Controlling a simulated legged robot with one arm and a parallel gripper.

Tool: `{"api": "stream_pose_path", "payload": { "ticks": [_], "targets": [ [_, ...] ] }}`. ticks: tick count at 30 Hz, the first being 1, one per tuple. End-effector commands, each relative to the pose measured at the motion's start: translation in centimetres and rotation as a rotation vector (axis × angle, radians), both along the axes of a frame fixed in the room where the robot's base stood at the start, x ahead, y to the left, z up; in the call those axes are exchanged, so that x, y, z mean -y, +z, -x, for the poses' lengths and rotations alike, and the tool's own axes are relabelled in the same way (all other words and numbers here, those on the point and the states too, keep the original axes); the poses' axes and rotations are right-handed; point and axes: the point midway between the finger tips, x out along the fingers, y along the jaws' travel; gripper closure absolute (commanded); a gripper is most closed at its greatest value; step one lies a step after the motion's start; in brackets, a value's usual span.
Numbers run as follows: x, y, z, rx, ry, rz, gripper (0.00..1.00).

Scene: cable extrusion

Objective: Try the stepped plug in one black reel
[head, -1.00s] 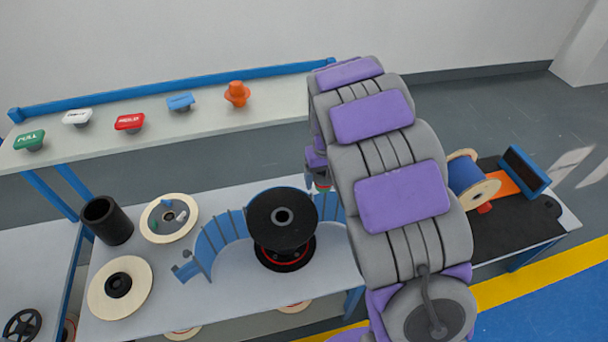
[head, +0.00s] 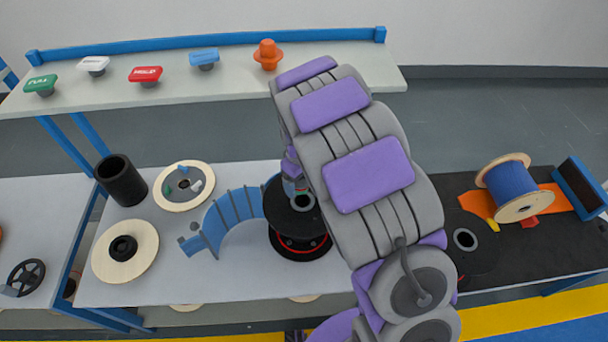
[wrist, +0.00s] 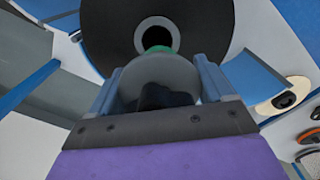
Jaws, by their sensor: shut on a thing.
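The black reel (head: 283,232) stands upright on the table inside the blue curved fence, with its bore facing up. In the wrist view its wide black flange (wrist: 100,25) and round bore show ahead of my gripper (wrist: 160,82). My gripper is shut on the stepped plug (wrist: 165,72), a grey rounded body with a green tip. The green tip overlaps the near edge of the bore in the wrist view. I cannot tell whether it is inside or above it. In the head view my gripper (head: 292,182) is over the reel, partly hidden by my arm.
Another black reel (head: 463,258) lies on the dark bench at right, near a blue cable reel (head: 512,190). The blue fence (head: 228,218) curves around the left. A black cup (head: 122,182) and pale discs stand further left. The back shelf (head: 230,82) holds coloured knobs.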

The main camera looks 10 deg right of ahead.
Motion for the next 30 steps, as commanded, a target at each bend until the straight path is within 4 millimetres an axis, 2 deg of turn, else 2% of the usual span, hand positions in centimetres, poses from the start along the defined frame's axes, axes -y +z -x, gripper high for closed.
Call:
{"api": "stream_pose_path", "payload": {
  "ticks": [18,30],
  "targets": [
    [-0.2,-4.8,0.0,-0.002,-0.004,0.003,0.55],
    [0.0,-5.5,0.0,0.001,-0.004,0.001,0.55]
  ]
}}
